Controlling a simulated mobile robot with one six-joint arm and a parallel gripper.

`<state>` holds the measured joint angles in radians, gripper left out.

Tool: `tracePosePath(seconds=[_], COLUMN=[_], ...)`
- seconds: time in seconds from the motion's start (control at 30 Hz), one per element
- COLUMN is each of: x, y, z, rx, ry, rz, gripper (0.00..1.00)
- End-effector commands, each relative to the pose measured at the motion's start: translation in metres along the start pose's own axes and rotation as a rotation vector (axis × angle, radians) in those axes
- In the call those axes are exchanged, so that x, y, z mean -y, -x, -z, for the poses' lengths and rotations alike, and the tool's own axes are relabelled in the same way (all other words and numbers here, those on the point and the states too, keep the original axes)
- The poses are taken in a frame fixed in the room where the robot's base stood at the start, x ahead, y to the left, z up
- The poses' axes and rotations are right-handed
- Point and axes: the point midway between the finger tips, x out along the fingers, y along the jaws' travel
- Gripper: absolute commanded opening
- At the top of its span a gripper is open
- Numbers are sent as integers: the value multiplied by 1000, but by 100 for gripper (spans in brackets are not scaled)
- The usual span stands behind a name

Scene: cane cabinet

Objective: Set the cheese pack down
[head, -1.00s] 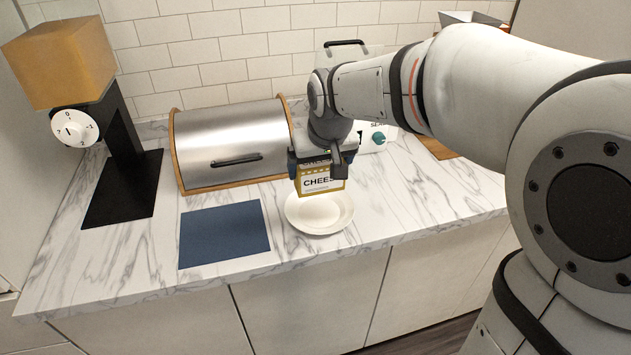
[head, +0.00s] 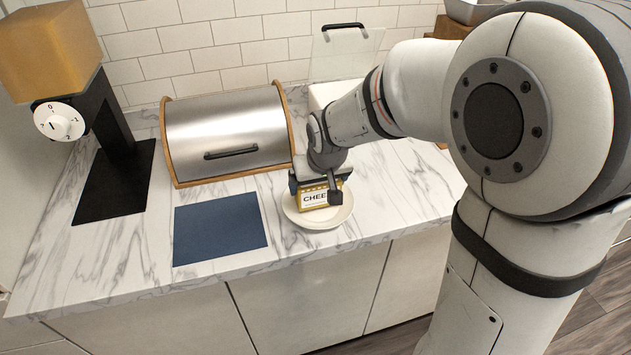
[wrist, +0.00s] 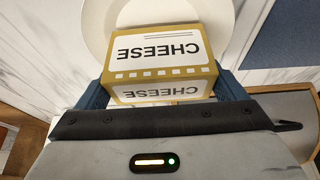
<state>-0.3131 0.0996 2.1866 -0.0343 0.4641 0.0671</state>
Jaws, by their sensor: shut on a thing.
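The cheese pack (head: 314,198) is a yellow box with a white label reading CHEESE. My gripper (head: 317,187) is shut on it from above, with a blue finger at each side in the wrist view (wrist: 162,90). The pack also shows in the wrist view (wrist: 165,52), over a round white plate (wrist: 97,20). In the head view the pack is at the white plate (head: 344,214), over its middle. I cannot tell whether its underside touches the plate.
A blue mat (head: 220,229) lies left of the plate. A steel bread box (head: 228,135) with a wooden frame stands behind. A black grinder (head: 105,120) with an amber hopper is at the left. The marble counter (head: 400,200) is clear right of the plate.

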Motion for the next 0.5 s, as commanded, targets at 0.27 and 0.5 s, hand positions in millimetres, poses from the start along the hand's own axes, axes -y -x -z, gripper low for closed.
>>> tracePosePath(seconds=[0.27, 0.5], x=[0, 1], y=[-1, -2], z=[0, -1], rx=[-2, -1], ry=[1, 2], rz=[0, 1], gripper=[61, 100])
